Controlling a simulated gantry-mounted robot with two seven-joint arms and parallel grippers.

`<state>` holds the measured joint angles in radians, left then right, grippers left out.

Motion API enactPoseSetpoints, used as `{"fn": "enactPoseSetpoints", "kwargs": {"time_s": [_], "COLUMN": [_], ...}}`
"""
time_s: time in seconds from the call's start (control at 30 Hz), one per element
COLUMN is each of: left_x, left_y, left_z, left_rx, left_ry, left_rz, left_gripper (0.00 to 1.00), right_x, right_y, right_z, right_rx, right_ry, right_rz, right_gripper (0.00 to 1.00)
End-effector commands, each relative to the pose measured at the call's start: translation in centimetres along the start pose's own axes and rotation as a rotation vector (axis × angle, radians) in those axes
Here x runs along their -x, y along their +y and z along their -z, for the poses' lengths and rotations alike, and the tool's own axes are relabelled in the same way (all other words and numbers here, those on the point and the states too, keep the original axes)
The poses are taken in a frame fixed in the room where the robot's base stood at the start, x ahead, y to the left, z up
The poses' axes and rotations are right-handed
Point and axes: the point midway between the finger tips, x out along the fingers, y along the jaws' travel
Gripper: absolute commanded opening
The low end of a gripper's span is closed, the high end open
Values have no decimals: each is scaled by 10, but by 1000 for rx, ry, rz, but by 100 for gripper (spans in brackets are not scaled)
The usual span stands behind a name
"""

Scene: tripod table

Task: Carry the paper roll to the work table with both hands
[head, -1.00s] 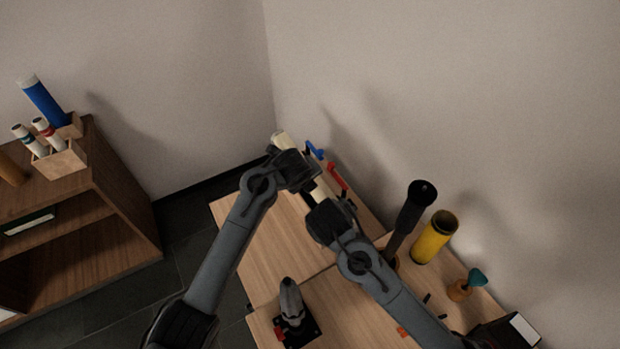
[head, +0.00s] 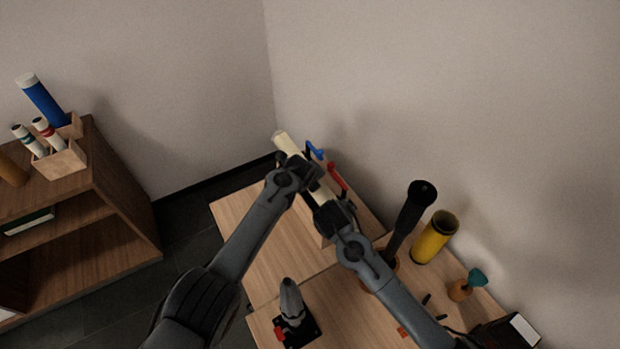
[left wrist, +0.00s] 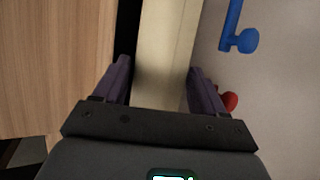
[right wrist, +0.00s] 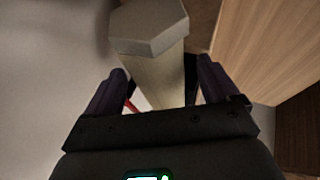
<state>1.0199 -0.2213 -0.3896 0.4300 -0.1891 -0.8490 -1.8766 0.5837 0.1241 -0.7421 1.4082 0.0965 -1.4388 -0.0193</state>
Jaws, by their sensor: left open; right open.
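The paper roll (head: 283,142) is long and cream, with a six-sided end, in the head view beside the far right edge of the work table (head: 238,217). My left gripper (head: 307,172) is open at its middle part. In the left wrist view, the roll (left wrist: 165,45) runs between the spread fingers (left wrist: 157,72). My right gripper (head: 330,208) is open near the roll's near end. In the right wrist view, the roll (right wrist: 155,72) lies between the fingers with its end block beyond the fingertips (right wrist: 162,72). The grippers hide part of the roll.
Blue (head: 315,150) and red (head: 337,176) fittings are close by the roll near the wall. A dark upright tool (head: 410,215), yellow tube (head: 434,238) and teal-topped item (head: 474,278) stand at the right. A wooden shelf (head: 120,200) is at the left.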

Motion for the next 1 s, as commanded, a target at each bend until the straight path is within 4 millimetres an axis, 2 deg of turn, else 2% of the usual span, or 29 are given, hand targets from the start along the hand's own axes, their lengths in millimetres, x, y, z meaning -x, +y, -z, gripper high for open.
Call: {"fn": "enactPoseSetpoints", "kwargs": {"time_s": [0.3, 0.77, 0.87, 1.0], "left_x": [-8, -10, -10, -10], "left_y": [1, 2, 2, 2], "left_z": [5, 6, 6, 6], "left_rx": [-7, -10, -10, -10], "left_ry": [1, -1, -1, -1], "left_rz": [-4, -4, -5, -4], "left_gripper": [71, 71, 59, 37], "right_x": [-9, -11, -11, -11], "right_y": [0, 0, 0, 0], "right_z": [0, 0, 0, 0], "right_rx": [0, 0, 0, 0], "right_ry": [1, 1, 1, 0], "right_rz": [0, 0, 0, 0], "right_gripper": [88, 88, 76, 54]}}
